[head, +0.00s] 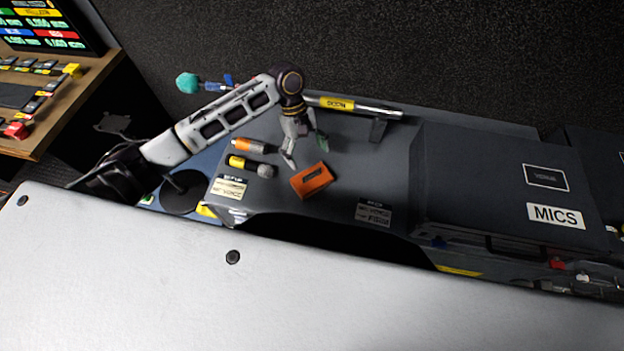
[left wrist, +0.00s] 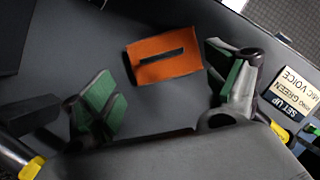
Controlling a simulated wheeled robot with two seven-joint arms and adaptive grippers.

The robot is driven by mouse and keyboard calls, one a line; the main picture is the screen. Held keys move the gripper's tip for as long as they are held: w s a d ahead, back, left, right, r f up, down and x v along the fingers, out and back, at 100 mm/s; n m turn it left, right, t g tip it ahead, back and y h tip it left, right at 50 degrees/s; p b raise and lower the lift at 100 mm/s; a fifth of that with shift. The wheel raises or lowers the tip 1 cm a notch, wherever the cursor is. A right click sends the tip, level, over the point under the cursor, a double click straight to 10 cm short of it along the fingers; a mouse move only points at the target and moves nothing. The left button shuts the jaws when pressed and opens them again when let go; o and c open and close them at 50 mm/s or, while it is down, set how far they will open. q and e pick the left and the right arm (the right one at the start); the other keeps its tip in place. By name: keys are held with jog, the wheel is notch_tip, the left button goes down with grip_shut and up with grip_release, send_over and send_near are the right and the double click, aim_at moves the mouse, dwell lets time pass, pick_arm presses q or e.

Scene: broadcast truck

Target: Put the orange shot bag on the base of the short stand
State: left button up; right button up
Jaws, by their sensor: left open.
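The orange shot bag (head: 312,180) lies flat on the dark worktop, with a dark slot or strap on its top. My left gripper (head: 305,152) is open and empty just behind the bag, pointing down. In the left wrist view the bag (left wrist: 155,68) lies ahead of the open green-padded fingers (left wrist: 168,95), roughly midway between them and apart from both. A dark round base (head: 180,198) with a short stem, which looks like the short stand, is at the worktop's left end, beneath my left arm and partly hidden. My right gripper is not in view.
An orange-banded microphone (head: 250,146) and a yellow-banded one (head: 250,167) lie left of the bag. A boom pole (head: 355,106) runs along the back. A dark MICS case (head: 480,190) stands to the right. Worktop between bag and case is mostly clear.

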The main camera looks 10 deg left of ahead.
aim_at(312, 178)
pick_arm(q)
jog(key=shift+x, duration=0.9)
jog(key=shift+f, duration=0.15)
jog(key=shift+x, duration=2.5)
jog(key=shift+s+a, duration=0.1)
jog(key=shift+s, duration=0.05)
grip_shut()
